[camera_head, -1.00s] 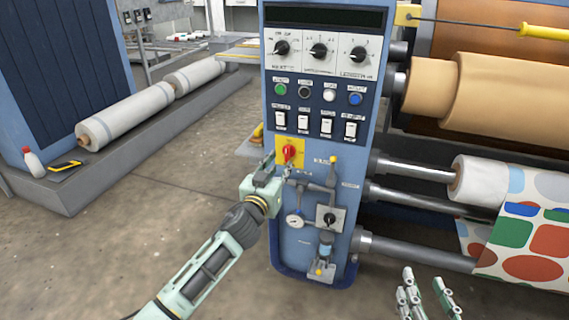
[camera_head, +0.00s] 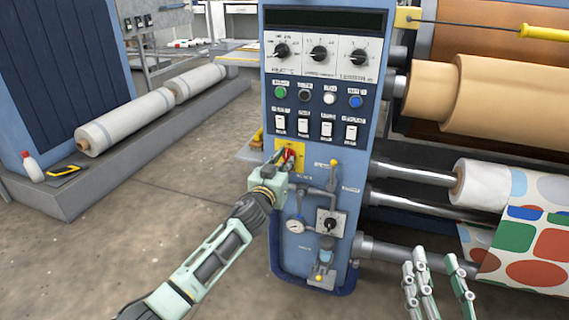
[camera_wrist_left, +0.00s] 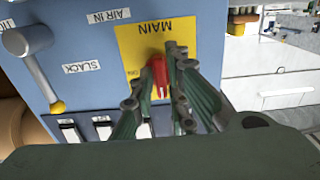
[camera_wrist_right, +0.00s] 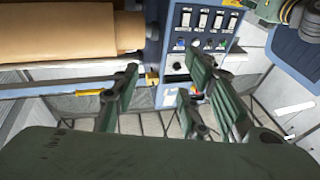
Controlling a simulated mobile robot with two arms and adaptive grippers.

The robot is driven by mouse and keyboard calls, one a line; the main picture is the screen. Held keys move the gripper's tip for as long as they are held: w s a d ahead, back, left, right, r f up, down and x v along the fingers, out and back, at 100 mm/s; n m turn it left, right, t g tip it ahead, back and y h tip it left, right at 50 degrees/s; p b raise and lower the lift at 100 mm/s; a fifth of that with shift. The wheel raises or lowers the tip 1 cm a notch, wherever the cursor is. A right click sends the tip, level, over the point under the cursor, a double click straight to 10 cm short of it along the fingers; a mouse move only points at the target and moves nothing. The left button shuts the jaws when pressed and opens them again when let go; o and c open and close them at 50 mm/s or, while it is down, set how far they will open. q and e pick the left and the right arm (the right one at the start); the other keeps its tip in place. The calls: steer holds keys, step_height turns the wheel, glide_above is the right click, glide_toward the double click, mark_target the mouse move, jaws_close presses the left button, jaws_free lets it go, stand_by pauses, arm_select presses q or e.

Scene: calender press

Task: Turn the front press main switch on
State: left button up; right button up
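The main switch is a red rotary knob (camera_wrist_left: 160,78) on a yellow plate (camera_wrist_left: 135,45) marked MAIN, on the front of the blue press panel (camera_head: 290,210). In the left wrist view the knob stands roughly upright on its plate. My left gripper (camera_head: 287,160) is at the switch. Its fingers (camera_wrist_left: 163,75) are drawn in close on both sides of the knob and appear to touch it. In the head view they hide part of the knob. My right gripper (camera_head: 437,262) is open and empty, low in front of the rollers.
Above the switch are white rocker switches (camera_head: 303,125), coloured buttons (camera_head: 280,93) and dials (camera_head: 320,54). Below it are a gauge (camera_head: 296,226) and a yellow-tipped lever (camera_head: 334,174). Rollers with a patterned sheet (camera_head: 530,245) stand at right.

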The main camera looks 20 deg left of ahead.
arm_select(q)
jaws_close()
steer(key=m+p, duration=0.2)
steer(key=m, duration=0.4)
steer(key=shift+a+m+p, duration=0.1)
steer(key=shift+m+p, duration=1.25)
steer(key=shift+m, duration=4.65)
arm_select(e)
steer(key=s+d+f+g+h, duration=0.2)
steer(key=s+f+g, duration=0.3)
steer(key=f, duration=0.4)
steer(key=s+d+f+g+h, duration=0.1)
steer(key=s+d+f+g, duration=0.2)
steer(key=f+g, duration=0.4)
steer(key=shift+s+f+m+h, duration=0.35)
steer(key=shift+s+f, duration=0.5)
steer(key=shift+f, duration=0.9)
steer(key=shift+d, duration=0.15)
arm_select(q)
steer(key=shift+o, duration=2.4)
jaws_free()
steer(key=shift+r, duration=0.1)
